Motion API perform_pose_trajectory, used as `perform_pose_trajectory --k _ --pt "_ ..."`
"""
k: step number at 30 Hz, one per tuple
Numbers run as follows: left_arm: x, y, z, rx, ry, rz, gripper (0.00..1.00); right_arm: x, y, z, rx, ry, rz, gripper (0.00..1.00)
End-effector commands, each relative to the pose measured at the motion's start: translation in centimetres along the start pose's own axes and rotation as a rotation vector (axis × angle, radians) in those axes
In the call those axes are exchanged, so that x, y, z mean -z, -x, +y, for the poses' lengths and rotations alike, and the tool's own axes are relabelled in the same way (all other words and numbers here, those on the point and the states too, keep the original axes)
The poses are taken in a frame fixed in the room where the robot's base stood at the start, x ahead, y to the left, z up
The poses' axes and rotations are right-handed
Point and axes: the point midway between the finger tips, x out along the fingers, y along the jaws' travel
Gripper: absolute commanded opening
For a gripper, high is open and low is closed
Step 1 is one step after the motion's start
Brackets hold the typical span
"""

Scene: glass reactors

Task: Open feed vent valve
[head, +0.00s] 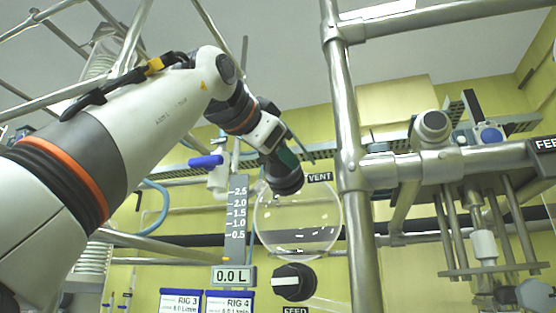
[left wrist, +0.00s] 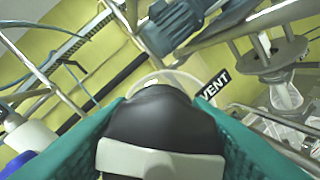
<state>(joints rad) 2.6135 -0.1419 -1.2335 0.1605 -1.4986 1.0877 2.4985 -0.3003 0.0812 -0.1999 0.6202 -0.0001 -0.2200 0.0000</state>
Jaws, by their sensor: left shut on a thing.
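The feed vent valve is a black knob (head: 288,184) beside the VENT label (head: 319,177), just above a round clear glass vessel (head: 297,222). My left gripper (head: 284,163) reaches down from above with its teal fingers around the knob. In the left wrist view the knob (left wrist: 160,120), with a pale bar across its face, fills the space between the two teal fingers of my left gripper (left wrist: 162,135). The gripper is shut on it. Much of the knob is hidden in the head view. My right gripper is not in view.
A black FEED knob (head: 294,281) with a white line sits below the vessel. A level scale (head: 237,210) and a blue-handled valve (head: 206,161) stand to the left. A thick metal post (head: 352,150) rises close on the right, with pipes and clamps beyond.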

Motion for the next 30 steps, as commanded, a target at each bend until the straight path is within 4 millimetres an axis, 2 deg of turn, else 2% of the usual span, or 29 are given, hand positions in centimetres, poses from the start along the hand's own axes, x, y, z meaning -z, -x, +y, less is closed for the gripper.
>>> perform_pose_trajectory --k 6,15,30 --pt "0.14 -0.13 -0.23 -0.047 0.176 0.004 0.22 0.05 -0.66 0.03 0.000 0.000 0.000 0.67" --pt "0.12 -0.07 -0.01 -0.099 0.348 0.005 0.22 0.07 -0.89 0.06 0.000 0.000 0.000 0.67" --pt "0.06 -0.04 0.09 -0.123 0.428 0.002 0.22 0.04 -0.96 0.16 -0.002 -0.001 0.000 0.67"
